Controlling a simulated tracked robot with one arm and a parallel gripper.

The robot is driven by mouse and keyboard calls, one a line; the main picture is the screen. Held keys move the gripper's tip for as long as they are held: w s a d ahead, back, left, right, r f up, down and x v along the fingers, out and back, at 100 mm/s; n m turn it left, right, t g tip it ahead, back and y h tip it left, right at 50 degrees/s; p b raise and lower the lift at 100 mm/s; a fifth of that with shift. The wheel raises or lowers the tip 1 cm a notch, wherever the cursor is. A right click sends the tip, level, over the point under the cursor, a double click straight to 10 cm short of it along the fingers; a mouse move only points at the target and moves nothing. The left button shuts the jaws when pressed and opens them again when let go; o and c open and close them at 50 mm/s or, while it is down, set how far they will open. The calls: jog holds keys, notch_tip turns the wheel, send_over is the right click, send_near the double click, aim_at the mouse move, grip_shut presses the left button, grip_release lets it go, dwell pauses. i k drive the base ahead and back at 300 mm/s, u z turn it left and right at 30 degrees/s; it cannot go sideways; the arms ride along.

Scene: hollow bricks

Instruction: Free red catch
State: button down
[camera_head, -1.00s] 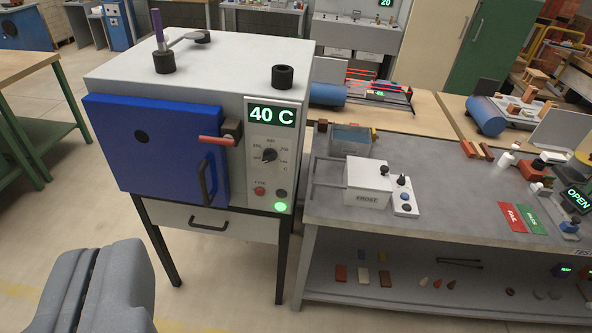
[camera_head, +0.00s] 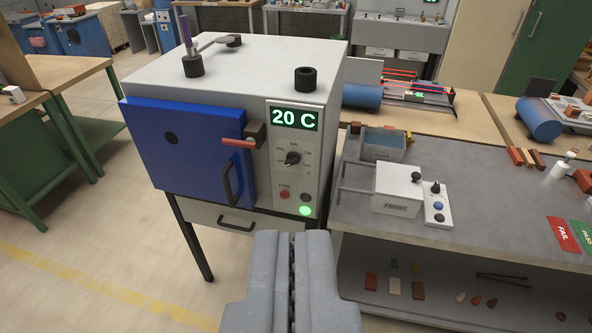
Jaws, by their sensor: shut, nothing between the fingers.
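The red catch (camera_head: 238,144) is a short red bar on a dark block at the upper right edge of the kiln's blue door (camera_head: 178,160). It lies nearly level, its left end reaching over the door, which is shut. A dark handle (camera_head: 229,184) sits below it. The kiln display (camera_head: 295,118) reads 20 C. My gripper (camera_head: 292,240) is shut and empty, in front of and below the kiln's right part, apart from the catch.
A drawer with a dark handle (camera_head: 236,222) is under the kiln. The grey bench (camera_head: 480,225) with the FROST box (camera_head: 398,190) stands to the right. Open floor (camera_head: 90,240) lies to the left.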

aim_at(250, 142)
jog(key=z, duration=0.05)
jog(key=i, duration=1)
jog(key=u, duration=0.05)
